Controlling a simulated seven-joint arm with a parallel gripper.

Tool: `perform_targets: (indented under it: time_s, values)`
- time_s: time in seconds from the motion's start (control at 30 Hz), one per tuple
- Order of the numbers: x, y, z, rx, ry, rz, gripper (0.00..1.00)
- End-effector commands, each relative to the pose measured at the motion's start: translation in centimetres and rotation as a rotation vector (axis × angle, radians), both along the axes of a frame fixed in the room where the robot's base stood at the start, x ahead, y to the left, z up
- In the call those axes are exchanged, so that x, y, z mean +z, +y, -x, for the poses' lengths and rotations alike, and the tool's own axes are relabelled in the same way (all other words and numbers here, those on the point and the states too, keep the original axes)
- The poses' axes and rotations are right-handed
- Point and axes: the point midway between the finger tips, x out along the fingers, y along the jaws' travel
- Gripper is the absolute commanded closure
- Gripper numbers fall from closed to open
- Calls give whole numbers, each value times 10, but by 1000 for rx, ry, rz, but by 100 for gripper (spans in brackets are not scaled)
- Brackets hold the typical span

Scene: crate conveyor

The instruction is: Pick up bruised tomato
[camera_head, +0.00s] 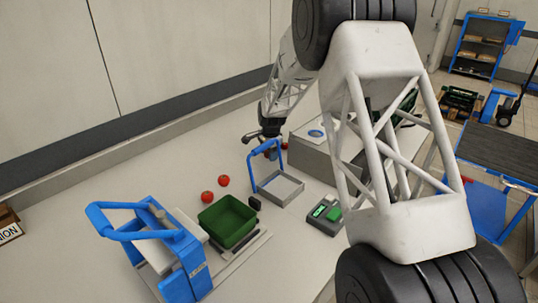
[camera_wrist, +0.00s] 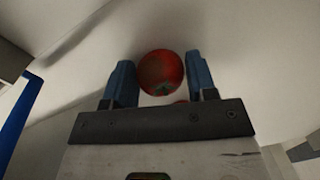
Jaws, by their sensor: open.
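In the wrist view a red tomato (camera_wrist: 160,72) with a dark, brownish patch, the bruised one by its look, sits between the two blue fingers of my gripper (camera_wrist: 159,62). The fingers are open, with a narrow gap visible on each side of the tomato. A sliver of another red thing (camera_wrist: 181,101) shows below it, mostly hidden by the gripper's body. In the head view my gripper (camera_head: 270,152) is low over the far part of the table, behind a blue handle. A bit of red (camera_head: 284,146) shows beside it.
Two red tomatoes (camera_head: 207,196) lie in the open near a green crate (camera_head: 228,204). A grey tray (camera_head: 280,188) with a blue upright handle (camera_head: 251,171) stands close to my gripper. A grey box (camera_head: 315,156) is to its right. A blue-framed device (camera_head: 185,262) stands front left.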

Motion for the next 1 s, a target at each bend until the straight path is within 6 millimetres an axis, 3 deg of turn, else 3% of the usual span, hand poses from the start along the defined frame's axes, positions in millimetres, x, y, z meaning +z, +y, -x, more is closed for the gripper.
perform_targets:
  time_s: [0.4, 0.6, 1.0]
  values:
    - [0, 0, 0, 0, 0, 0, 48]
    - [0, 0, 0, 0, 0, 0, 78]
    - [6, 0, 0, 0, -1, 0, 78]
